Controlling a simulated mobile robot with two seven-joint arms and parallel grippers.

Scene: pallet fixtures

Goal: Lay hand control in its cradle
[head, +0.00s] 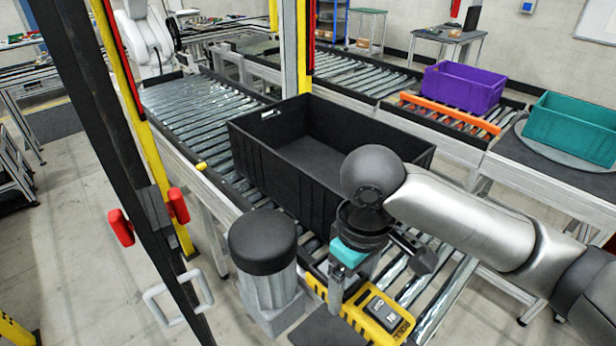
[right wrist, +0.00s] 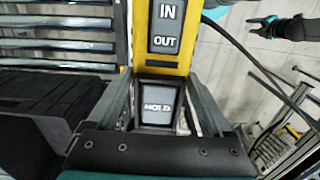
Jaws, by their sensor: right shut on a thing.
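The hand control (head: 378,314) is a yellow pendant with dark IN and OUT buttons. In the right wrist view the hand control (right wrist: 165,55) also shows a grey HOLD button between the fingers. My right gripper (head: 348,284) is shut on it, one finger along each side, and holds it above the roller conveyor's near edge. A pale open bracket (head: 178,301) sits on the dark post at the left, apart from the control; I cannot tell whether it is the cradle. A small dark and teal shape (right wrist: 285,27), possibly my left gripper, is too small to read.
A large black crate (head: 252,163) stands on the roller conveyor (head: 190,108) behind my right gripper. A grey, black-topped cylinder (head: 264,262) stands left of it. Red-handled fittings (head: 178,205) are on the post. A dark cable (right wrist: 245,50) runs from the control.

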